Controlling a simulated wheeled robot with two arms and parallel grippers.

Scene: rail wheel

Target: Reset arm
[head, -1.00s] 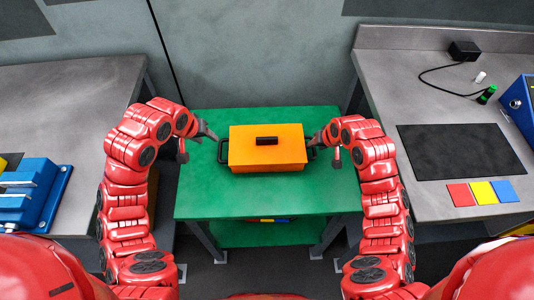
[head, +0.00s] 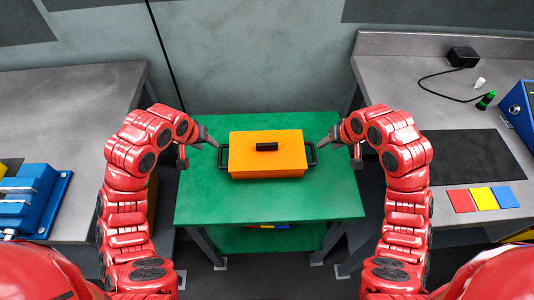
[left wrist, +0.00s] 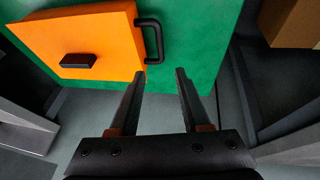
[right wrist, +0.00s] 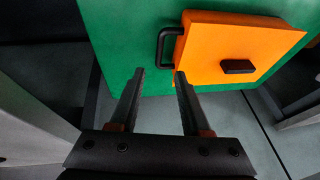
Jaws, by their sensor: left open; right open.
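An orange box (head: 266,160) with a black handle on its lid and a black handle at each side sits on the green table (head: 266,207). My left gripper (head: 202,151) is open and empty, just left of the box's left side handle. In the left wrist view its fingers (left wrist: 157,75) are apart, with the side handle beyond them. My right gripper (head: 336,145) is open and empty, right of the box's right side handle. In the right wrist view its fingers (right wrist: 160,77) are apart, with the handle (right wrist: 167,47) beyond them.
A blue device (head: 30,200) stands on the left grey bench (head: 70,110). The right bench holds a black mat (head: 460,157), red, yellow and blue squares (head: 482,198), a black cabled device (head: 462,56) and a green cylinder (head: 486,100). The green table is clear around the box.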

